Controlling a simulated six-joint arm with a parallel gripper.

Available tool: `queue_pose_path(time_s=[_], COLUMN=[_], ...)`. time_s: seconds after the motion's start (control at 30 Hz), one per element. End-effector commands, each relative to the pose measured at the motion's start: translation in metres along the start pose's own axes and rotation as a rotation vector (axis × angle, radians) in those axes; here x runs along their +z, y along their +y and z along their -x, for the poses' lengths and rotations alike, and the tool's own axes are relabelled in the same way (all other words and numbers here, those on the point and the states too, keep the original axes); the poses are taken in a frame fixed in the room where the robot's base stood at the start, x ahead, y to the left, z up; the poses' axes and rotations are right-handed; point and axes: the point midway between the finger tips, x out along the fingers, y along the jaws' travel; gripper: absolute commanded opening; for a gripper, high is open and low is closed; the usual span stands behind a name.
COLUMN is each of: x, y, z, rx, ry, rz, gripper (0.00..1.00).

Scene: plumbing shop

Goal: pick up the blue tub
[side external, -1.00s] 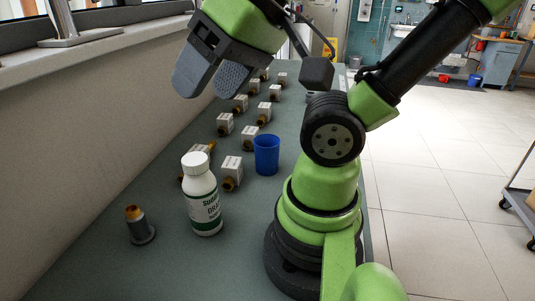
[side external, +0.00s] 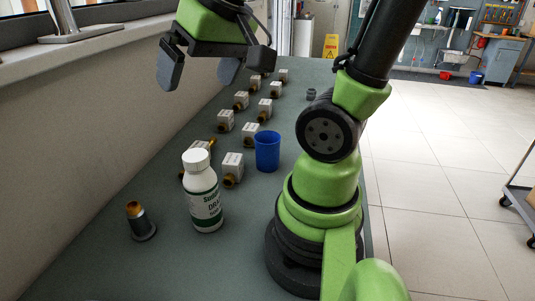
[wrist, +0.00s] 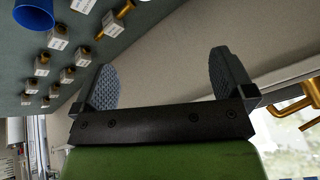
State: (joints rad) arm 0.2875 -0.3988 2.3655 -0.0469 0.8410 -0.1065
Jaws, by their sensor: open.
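The blue tub (side external: 267,152) stands upright on the grey-green bench, left of my arm's base in the side view. It looks empty, with its mouth facing up. In the wrist view the tub (wrist: 34,14) shows at the top left corner, partly cut off by the frame edge. My gripper (side external: 198,82) is open and empty. It hangs in the air above the bench, higher than the tub and to its left in the side view. In the wrist view its two padded fingers (wrist: 172,82) are spread wide with nothing between them.
A white bottle (side external: 204,196) and a grey fitting with a copper-coloured top (side external: 139,222) stand in front of the tub. A white boxed valve (side external: 232,168) sits close to the tub's left. Several more valves (side external: 250,133) run back along the bench (side external: 105,265). A wall lines the left.

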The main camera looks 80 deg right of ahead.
Motion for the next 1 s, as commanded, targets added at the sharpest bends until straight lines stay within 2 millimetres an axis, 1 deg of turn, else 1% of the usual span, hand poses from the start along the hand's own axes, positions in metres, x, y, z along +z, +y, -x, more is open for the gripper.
queue_pose_path(time_s=[0.03, 0.07, 0.1, 0.17, 0.2, 0.23, 0.27, 0.3, 0.33, 0.4, 0.5, 0.6, 0.7, 0.77, 0.9, 1.0], x=[-0.013, -0.020, -0.027, -0.035, -0.039, -0.040, -0.040, -0.039, -0.038, -0.030, -0.017, -0.007, 0.000, 0.004, 0.013, 0.017], y=[0.019, 0.030, 0.045, 0.071, 0.090, 0.104, 0.119, 0.138, 0.152, 0.182, 0.214, 0.234, 0.243, 0.245, 0.249, 0.251], z=[-0.014, -0.020, -0.029, -0.043, -0.053, -0.060, -0.067, -0.075, -0.082, -0.095, -0.108, -0.117, -0.123, -0.130, -0.149, -0.159], rx=[0.058, 0.086, 0.120, 0.166, 0.193, 0.210, 0.225, 0.244, 0.254, 0.271, 0.281, 0.283, 0.283, 0.282, 0.281, 0.282], ry=[-0.037, -0.054, -0.078, -0.118, -0.146, -0.168, -0.192, -0.220, -0.241, -0.286, -0.337, -0.367, -0.382, -0.386, -0.387, -0.385], rz=[-0.043, -0.060, -0.083, -0.118, -0.143, -0.161, -0.181, -0.204, -0.220, -0.258, -0.297, -0.321, -0.331, -0.332, -0.332, -0.331], gripper=[1.00, 1.00, 1.00, 1.00, 1.00, 1.00, 1.00, 1.00, 1.00, 1.00, 1.00, 1.00, 1.00, 1.00, 1.00, 1.00])
